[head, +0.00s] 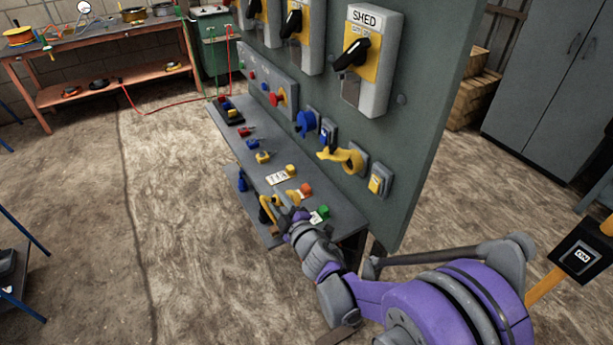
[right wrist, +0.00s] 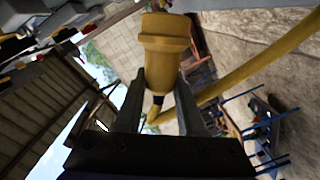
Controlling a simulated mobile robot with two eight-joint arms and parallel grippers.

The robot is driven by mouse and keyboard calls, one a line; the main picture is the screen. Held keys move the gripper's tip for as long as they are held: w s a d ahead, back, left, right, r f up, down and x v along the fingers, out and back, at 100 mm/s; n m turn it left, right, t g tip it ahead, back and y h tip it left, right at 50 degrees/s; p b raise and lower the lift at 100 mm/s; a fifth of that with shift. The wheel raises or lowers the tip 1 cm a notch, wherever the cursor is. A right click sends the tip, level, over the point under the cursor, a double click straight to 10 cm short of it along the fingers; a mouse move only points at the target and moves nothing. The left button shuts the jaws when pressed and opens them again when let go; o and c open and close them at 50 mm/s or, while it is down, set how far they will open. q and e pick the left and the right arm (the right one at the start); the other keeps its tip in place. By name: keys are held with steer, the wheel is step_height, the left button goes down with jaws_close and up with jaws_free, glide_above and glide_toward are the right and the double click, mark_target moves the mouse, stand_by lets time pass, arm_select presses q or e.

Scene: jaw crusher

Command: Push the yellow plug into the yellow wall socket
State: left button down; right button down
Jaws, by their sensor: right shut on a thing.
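The yellow wall socket (head: 345,157) is on the grey-green panel, right of the blue sockets, with a yellow flap sticking out to its left. My right gripper (head: 284,211) is below and left of it, over the shelf and apart from the socket. In the right wrist view my right gripper (right wrist: 160,82) is shut on the yellow plug (right wrist: 165,42), whose wide end points away from the palm. A yellow cable (right wrist: 245,68) bends off to the right in that view. In the head view the plug is small and hard to make out. My left gripper is not in view.
The shelf (head: 259,176) below the panel holds several small coloured parts and labels. Switch boxes (head: 373,60) line the panel's top, and a small yellow switch (head: 380,181) is right of the socket. An orange workbench (head: 95,55) stands far left. The floor left of the shelf is clear.

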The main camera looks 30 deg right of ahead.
steer(key=d+r+n+t+h+p, duration=0.1)
steer(key=d+r+n+h+p, duration=0.1)
steer(key=d+r+n, duration=0.2)
steer(key=d, duration=0.3)
steer(key=shift+s+d+n, duration=0.25)
steer(key=shift+d+n, duration=0.05)
steer(key=shift+d, duration=0.1)
steer(key=shift+w+d+b, duration=0.15)
steer(key=shift+d+b, duration=0.6)
steer(key=shift+d, duration=2.15)
steer(key=shift+w+d+b, duration=0.1)
steer(key=shift+d+b, duration=0.3)
steer(key=shift+d, duration=0.7)
steer(key=shift+c, duration=2.2)
jaws_free()
